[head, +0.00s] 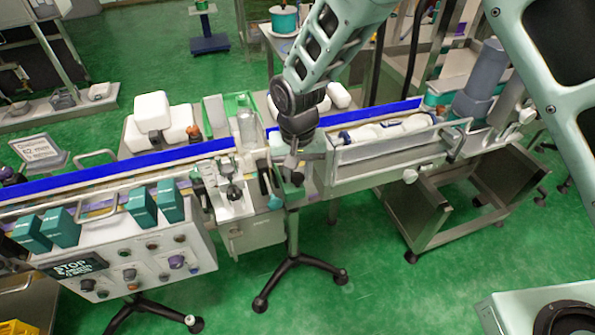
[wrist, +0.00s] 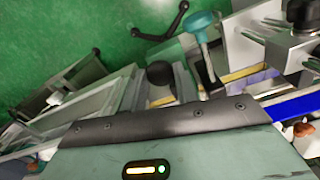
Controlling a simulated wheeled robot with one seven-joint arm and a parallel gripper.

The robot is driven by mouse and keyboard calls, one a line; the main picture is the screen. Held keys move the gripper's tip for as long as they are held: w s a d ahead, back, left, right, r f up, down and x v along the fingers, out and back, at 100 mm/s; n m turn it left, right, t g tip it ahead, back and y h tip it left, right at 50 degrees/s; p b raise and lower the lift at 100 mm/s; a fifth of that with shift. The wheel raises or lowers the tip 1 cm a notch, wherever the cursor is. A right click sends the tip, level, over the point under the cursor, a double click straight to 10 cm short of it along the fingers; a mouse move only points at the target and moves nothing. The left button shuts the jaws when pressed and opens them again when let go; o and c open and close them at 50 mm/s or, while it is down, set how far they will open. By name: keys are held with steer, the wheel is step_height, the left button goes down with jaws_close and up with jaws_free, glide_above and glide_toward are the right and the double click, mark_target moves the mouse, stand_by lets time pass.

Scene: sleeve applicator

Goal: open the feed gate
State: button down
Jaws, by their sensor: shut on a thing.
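My gripper (head: 291,165) is pointed down at the conveyor line, between the left machine and the long bottle trough. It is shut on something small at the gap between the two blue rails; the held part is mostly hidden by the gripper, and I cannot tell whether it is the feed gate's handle. In the wrist view a black round knob (wrist: 160,74) stands just past the dark edge of my gripper's housing; the fingertips are not clear there. A teal-topped handle on a pale stem (wrist: 201,28) is close by. No part is clearly marked as the feed gate.
The trough (head: 388,150) holds white bottles. A clear cylinder (head: 246,128) is left of my gripper. A black tripod foot (head: 297,262) is below. Green floor is open in front.

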steer(key=c, duration=1.1)
jaws_free()
steer(key=shift+o, duration=0.2)
steer(key=shift+r, duration=0.1)
step_height(320, 180, up, 17)
steer(key=b, duration=0.3)
steer(key=shift+r, duration=0.15)
steer(key=s+d+f+n, duration=0.1)
steer(key=s+d+n, duration=0.2)
steer(key=s, duration=0.9)
steer(key=s+d+f+n, duration=0.2)
steer(key=s+d+n, duration=0.2)
steer(key=s+d, duration=0.5)
steer(key=s, duration=0.3)
steer(key=shift+s+f+y, duration=0.2)
steer(key=shift+f+y, duration=0.05)
steer(key=shift+y, duration=0.05)
